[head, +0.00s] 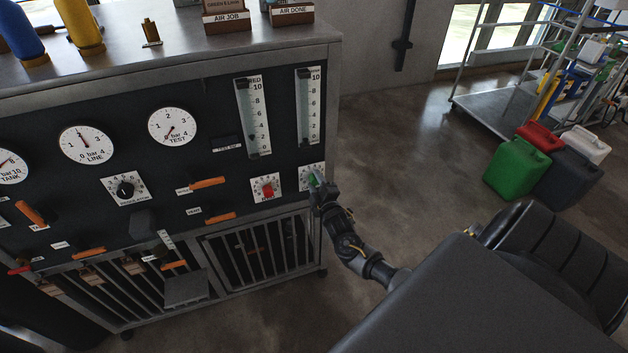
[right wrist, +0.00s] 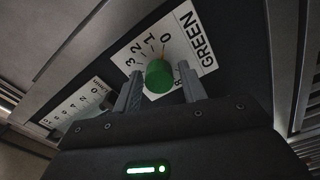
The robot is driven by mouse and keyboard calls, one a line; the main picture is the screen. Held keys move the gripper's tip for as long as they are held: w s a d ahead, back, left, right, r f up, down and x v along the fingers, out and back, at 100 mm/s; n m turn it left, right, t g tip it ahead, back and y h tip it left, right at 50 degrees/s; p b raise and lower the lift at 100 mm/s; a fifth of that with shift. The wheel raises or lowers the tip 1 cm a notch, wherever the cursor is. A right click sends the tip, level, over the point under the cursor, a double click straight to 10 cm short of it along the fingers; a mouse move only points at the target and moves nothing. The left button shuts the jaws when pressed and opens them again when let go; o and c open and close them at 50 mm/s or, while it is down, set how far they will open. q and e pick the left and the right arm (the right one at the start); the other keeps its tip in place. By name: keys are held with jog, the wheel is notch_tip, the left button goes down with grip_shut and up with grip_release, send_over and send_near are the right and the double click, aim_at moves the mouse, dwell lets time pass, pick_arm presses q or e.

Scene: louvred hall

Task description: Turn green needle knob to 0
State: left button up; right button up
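The green needle knob (right wrist: 159,76) sits on a white dial plate marked GREEN (right wrist: 200,50). An orange mark above the knob points close to the 0, on the side toward the 1. In the head view, the green knob (head: 312,181) is at the panel's right edge, partly hidden by my right gripper (head: 318,188). In the right wrist view, my right gripper (right wrist: 160,82) is open, one finger on each side of the knob, with gaps visible. Whether its fingertips reach past the knob's face is unclear. My left gripper is not in view.
A red knob (head: 268,190) sits left of the green one. Two upright flow tubes, left (head: 253,116) and right (head: 308,106), are above. Orange-handled levers (head: 208,183) are farther left.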

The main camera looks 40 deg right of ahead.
aim_at(316, 182)
jog(key=shift+o, duration=1.1)
jog(key=shift+s+r, duration=0.1)
jog(key=shift+s, duration=0.1)
jog(key=p+v, duration=0.3)
jog(key=v, duration=0.2)
jog(key=shift+s+a+r+p, duration=0.1)
jog(key=shift+p, duration=0.2)
jog(key=shift+s+a, duration=0.25)
jog(key=shift+s, duration=0.4)
